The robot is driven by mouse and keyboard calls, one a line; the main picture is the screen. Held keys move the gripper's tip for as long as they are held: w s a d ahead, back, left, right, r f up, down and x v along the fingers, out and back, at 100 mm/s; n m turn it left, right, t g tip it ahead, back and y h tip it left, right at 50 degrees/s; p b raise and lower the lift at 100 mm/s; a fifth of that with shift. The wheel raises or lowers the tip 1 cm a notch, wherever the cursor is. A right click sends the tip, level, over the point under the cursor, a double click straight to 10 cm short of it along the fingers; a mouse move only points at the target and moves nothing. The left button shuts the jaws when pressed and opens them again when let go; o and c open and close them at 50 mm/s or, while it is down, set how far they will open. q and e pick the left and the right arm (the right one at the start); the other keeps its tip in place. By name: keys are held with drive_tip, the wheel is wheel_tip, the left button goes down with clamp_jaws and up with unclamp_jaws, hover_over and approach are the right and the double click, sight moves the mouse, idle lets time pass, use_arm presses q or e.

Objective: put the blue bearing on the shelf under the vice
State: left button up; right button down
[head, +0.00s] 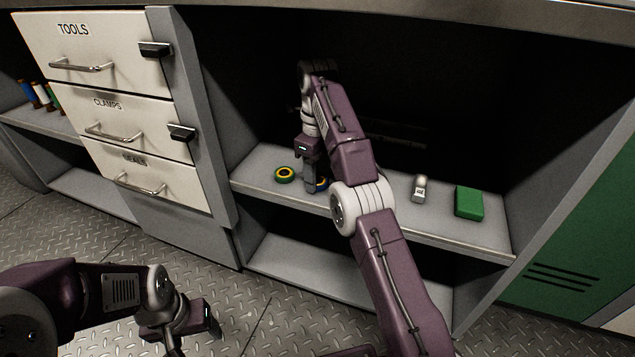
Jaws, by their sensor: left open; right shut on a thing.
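The blue bearing (322,185) shows as a small blue and yellow patch at the fingers of my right gripper (314,187). My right gripper points down at the shelf (258,173) inside the open bay and is shut on the bearing. Most of the bearing is hidden by the fingers, and I cannot tell whether it touches the shelf. My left gripper (196,332) is open and low over the floor at the lower left. No vice is visible.
A small metallic piece (420,188) and a green block (469,203) stand on the shelf to the right. A drawer cabinet (118,97) borders the bay on the left. A lower shelf (300,264) looks bare. Several coloured items (40,95) stand at far left.

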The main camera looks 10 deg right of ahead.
sight(318, 180)
drive_tip(key=shift+r, duration=0.1)
drive_tip(key=c, duration=0.7)
unclamp_jaws()
drive_tip(key=shift+r, duration=0.1)
wheel_tip(318, 180, up, 7)
drive_tip(key=p, duration=0.7)
drive_tip(key=shift+r+p, duration=0.2)
drive_tip(key=shift+p, duration=0.15)
drive_tip(key=shift+f, duration=0.1)
